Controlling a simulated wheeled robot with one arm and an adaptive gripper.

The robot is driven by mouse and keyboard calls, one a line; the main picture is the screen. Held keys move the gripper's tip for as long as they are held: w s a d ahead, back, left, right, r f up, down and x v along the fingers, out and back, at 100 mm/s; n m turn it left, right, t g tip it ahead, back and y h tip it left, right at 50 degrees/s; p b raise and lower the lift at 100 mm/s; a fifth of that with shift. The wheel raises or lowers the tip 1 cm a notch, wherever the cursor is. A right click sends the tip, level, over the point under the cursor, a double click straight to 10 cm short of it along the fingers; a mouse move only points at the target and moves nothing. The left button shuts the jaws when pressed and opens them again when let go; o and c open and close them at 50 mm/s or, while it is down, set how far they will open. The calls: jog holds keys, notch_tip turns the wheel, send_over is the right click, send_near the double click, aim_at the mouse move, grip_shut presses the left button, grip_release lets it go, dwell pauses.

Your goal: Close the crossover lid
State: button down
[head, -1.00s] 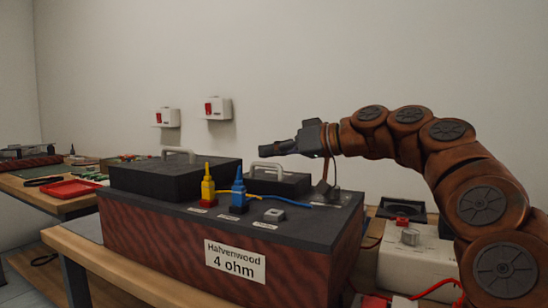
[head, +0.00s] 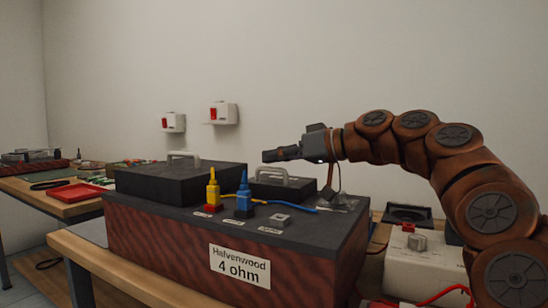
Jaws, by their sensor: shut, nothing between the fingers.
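A large box (head: 160,245) with a red-brown patterned side and dark top stands on the bench, labelled "Halvenwood 4 ohm". On its top are two dark lids with pale handles: a larger one (head: 180,185) at left and a smaller one (head: 284,189) behind the plugs. The frames do not show which is the crossover lid. A yellow plug (head: 213,188) and a blue plug (head: 244,193) stand upright in front, with wires. My gripper (head: 268,156) is shut and empty, pointing left, above the smaller lid and apart from it.
A white device with a knob (head: 420,262) and a black square part (head: 408,214) lie right of the box. A second bench with a red tray (head: 78,193) is at far left.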

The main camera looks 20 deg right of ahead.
aim_at(276, 183)
jog(key=r+p, duration=0.2)
jog(key=r, duration=0.2)
jog(key=shift+w+d+p, duration=0.2)
jog(key=shift+d+p, duration=0.05)
jog(key=shift+p, duration=0.15)
jog(key=p+v, duration=0.2)
jog(key=v, duration=0.8)
jog(key=s+a+g+h+p, duration=0.25)
jog(key=s+a+p, duration=0.25)
jog(key=a+p, duration=0.4)
jog(key=s+a+g+h+p, duration=0.2)
jog(key=s+a+g+p, duration=0.25)
jog(key=a+p, duration=0.5)
jog(key=s+d+f+m+g+h+p, duration=0.2)
jog(key=s+d+f+m+h+p, duration=0.1)
jog(key=s+p, duration=0.6)
jog(key=s+d+f+m+g+h+p, duration=0.3)
jog(key=s+d+p, duration=0.3)
jog(key=s+p, duration=0.4)
jog(key=s+h, duration=0.1)
jog(key=s, duration=0.3)
jog(key=shift+f, duration=0.4)
